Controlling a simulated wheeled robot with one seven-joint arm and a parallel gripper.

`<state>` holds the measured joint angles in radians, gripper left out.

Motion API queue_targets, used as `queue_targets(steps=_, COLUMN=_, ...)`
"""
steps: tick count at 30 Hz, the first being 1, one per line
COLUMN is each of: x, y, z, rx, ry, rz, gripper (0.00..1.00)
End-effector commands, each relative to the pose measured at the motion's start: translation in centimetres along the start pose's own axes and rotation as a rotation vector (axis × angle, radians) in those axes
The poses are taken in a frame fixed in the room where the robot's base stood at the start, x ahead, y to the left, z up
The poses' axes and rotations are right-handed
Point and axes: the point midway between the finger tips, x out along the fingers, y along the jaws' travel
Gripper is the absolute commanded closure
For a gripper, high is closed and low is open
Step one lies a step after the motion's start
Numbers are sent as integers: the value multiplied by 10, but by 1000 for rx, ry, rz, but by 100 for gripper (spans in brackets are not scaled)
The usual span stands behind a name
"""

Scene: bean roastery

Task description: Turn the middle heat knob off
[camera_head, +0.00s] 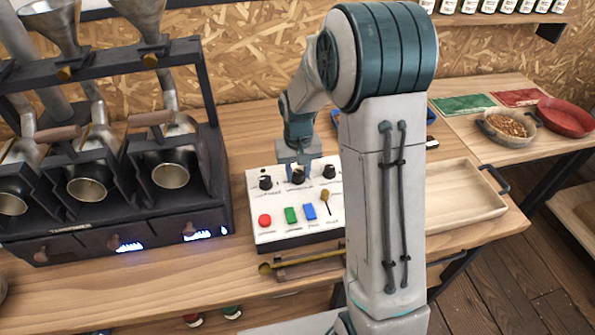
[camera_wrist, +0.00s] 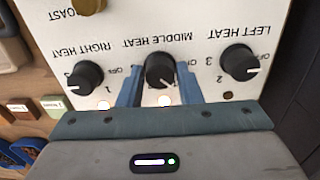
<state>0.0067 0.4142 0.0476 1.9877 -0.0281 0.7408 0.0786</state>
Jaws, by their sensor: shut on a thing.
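The white control panel (camera_head: 290,238) lies on the wooden bench with a row of three black heat knobs along its far side. My gripper (camera_head: 298,172) reaches down to the middle knob (camera_head: 298,178). In the wrist view, where the lettering is upside down, the blue fingers of my gripper (camera_wrist: 160,78) close on both sides of the middle heat knob (camera_wrist: 160,69). A pale mark on that knob faces the lower edge of the picture. The lamp (camera_wrist: 165,100) by it is lit. The fingers hide part of its scale.
The left heat knob (camera_wrist: 240,60) and right heat knob (camera_wrist: 84,76) flank the fingers closely. Red (camera_head: 265,220), green (camera_head: 291,215) and blue (camera_head: 310,211) buttons and a brass lever (camera_head: 325,202) sit nearer on the panel. The roaster (camera_head: 130,226) stands left, a wooden tray (camera_head: 462,207) right.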

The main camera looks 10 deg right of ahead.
Motion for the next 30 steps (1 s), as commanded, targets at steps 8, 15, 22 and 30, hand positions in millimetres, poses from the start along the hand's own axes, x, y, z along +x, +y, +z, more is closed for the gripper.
queue_targets(steps=8, x=0, y=0, z=0, rx=-261, ry=2, rz=0, gripper=91)
queue_targets(steps=15, x=0, y=0, z=0, rx=-481, ry=1, rz=0, gripper=91)
queue_targets(steps=22, x=0, y=0, z=0, rx=-654, ry=1, rz=0, gripper=91)
queue_targets(steps=30, x=0, y=0, z=0, rx=-778, ry=1, rz=0, gripper=91)
